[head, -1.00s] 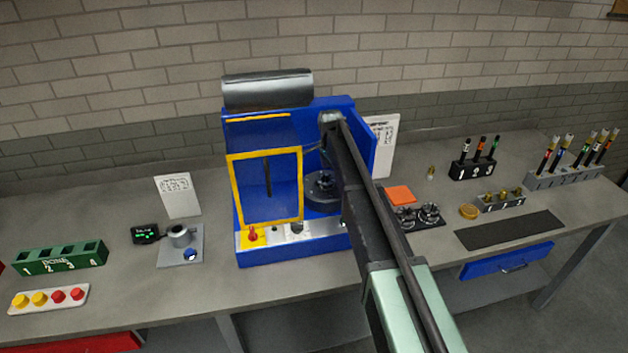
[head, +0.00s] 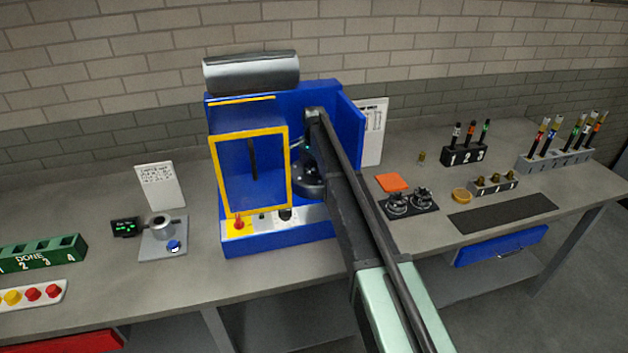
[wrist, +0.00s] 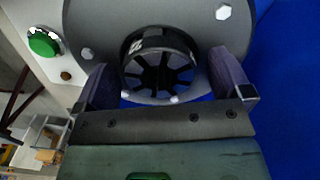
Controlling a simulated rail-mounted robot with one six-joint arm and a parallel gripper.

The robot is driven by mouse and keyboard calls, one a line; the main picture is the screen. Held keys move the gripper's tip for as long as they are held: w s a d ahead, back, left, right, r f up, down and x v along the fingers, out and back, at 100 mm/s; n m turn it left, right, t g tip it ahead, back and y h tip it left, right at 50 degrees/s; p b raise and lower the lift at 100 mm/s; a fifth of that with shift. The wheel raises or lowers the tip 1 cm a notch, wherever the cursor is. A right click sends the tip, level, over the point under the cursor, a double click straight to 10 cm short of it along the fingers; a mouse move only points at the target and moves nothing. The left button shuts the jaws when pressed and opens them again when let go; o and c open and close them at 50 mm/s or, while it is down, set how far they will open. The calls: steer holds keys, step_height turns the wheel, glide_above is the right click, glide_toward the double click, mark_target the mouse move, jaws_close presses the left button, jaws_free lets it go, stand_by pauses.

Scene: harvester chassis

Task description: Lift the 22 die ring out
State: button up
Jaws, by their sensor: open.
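The 22 die ring (wrist: 160,42) is a black ring with a white marking, seated in a round grey bolted plate (wrist: 195,15) in the wrist view. A dark slotted, star-like pattern shows inside it. My gripper (wrist: 160,72) is open, with one purple-grey finger on the left of the ring and one on the right. I cannot tell whether the fingers touch it. In the head view my arm reaches into the bay of the blue machine (head: 350,135) and hides most of the gripper and the ring.
A yellow-framed guard (head: 288,170) stands left of the bay, and the machine's blue side wall is close on the right. A green button (wrist: 43,42) shows beside the plate. Black-and-silver round parts (head: 398,205) and an orange pad (head: 392,182) lie on the bench to the right.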

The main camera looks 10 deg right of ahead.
steer(key=shift+r, duration=0.15)
steer(key=c, duration=1.5)
steer(key=s+d+r+p, duration=0.1)
steer(key=s+d, duration=0.1)
steer(key=s, duration=0.3)
steer(key=s+d+r+p, duration=0.1)
steer(key=s+d, duration=0.1)
steer(key=s, duration=0.4)
steer(key=s+d+r+p, duration=0.1)
steer(key=s+d+p, duration=0.1)
steer(key=s, duration=0.3)
steer(key=shift+s+d+r, duration=0.25)
steer(key=shift+s+d, duration=0.1)
steer(key=shift+s, duration=0.05)
